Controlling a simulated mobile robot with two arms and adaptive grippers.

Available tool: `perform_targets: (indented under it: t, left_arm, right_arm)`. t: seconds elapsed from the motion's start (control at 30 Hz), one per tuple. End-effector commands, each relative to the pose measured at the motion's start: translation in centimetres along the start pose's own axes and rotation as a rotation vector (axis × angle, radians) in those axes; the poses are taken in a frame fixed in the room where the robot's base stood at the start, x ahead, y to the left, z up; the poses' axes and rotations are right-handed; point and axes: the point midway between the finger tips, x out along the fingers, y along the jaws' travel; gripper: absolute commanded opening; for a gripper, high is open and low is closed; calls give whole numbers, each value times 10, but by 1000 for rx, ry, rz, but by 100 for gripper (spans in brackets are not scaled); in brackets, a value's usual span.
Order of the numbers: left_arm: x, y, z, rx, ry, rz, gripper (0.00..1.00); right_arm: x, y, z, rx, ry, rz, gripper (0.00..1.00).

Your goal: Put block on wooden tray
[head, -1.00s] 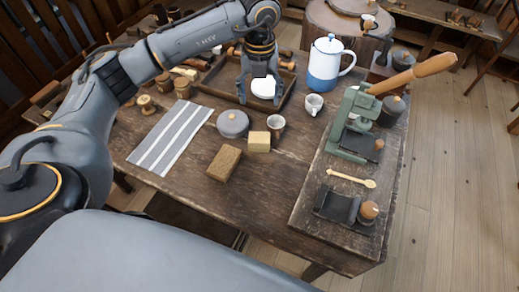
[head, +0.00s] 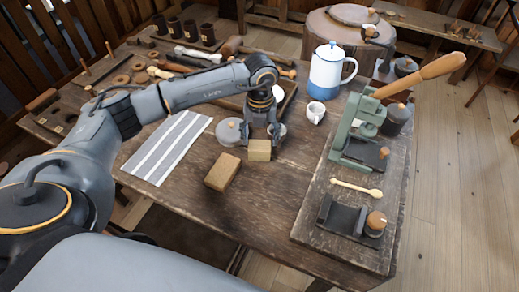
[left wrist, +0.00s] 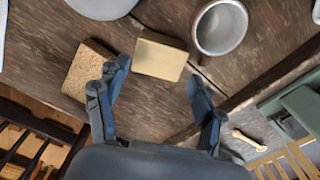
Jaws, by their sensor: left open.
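A pale wooden block (head: 259,151) lies on the table, near the middle in the head view. In the left wrist view the pale block (left wrist: 160,57) lies just ahead of and between the fingertips. A browner, rougher block (head: 222,172) lies to its left, also in the left wrist view (left wrist: 84,72). My left gripper (head: 261,138) is open and empty, pointing down over the pale block. In the left wrist view my left gripper (left wrist: 158,74) has its fingers spread apart. The wooden tray (head: 291,97) stands behind, mostly hidden by my left arm. My right gripper is not in view.
A striped cloth (head: 167,147) lies left. A white mug (head: 315,112), a blue-white kettle (head: 327,70) and a green press (head: 352,147) stand right. The table front is clear.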

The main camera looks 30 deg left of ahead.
Motion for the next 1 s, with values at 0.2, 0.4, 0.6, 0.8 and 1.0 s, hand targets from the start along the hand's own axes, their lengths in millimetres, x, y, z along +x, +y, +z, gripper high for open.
perform_targets:
  t: [0.2, 0.4, 0.6, 0.8, 1.0]
  left_arm:
    - [31, 2, 3, -1, 5, 3, 68]
    - [49, 2, 4, -1, 1, 1, 68]
    - [50, 2, 4, 0, 1, 1, 68]
    - [49, 2, 4, -1, 1, 1, 29]
    - [49, 2, 4, -1, 1, 1, 22]
  right_arm:
    - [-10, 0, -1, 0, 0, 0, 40]
    - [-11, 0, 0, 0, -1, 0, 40]
    - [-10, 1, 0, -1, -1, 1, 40]
    - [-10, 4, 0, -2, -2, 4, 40]
    - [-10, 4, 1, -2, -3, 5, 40]
